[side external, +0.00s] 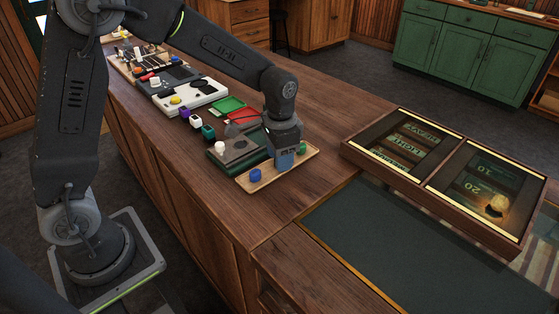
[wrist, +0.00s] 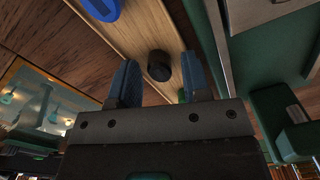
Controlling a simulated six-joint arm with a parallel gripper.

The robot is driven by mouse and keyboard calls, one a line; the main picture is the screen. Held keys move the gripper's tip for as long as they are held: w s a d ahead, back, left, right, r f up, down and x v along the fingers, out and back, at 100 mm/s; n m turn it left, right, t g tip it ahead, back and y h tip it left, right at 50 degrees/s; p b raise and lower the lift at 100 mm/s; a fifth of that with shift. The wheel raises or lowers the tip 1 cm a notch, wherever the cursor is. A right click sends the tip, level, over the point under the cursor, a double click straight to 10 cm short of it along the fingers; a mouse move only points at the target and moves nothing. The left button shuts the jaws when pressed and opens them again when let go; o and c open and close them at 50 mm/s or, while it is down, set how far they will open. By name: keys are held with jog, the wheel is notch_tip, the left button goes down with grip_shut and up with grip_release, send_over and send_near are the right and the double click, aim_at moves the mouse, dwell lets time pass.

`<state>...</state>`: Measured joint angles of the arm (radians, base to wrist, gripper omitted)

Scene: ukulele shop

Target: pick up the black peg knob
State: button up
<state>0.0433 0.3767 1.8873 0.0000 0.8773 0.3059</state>
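The black peg knob (wrist: 159,66) stands on a light wooden tray (wrist: 150,25), in the gap between my fingertips in the wrist view. It shows clear of both fingers there. My gripper (side external: 285,161) is open and points down over the middle of the tray (side external: 272,181) in the side view. The black knob is hidden behind the gripper in that view. A blue knob (side external: 256,175) stands at the tray's near-left end and also shows in the wrist view (wrist: 102,7). A green knob (side external: 301,149) stands at the other end.
A dark green box (side external: 226,154) with a white knob (side external: 219,147) on it stands close to the tray's left. Red and green trays (side external: 229,104) and several small items lie farther back. A framed display case (side external: 430,173) is at the right. Bare counter lies in front.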

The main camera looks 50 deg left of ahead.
grip_shut()
jog(key=shift+r, duration=0.2)
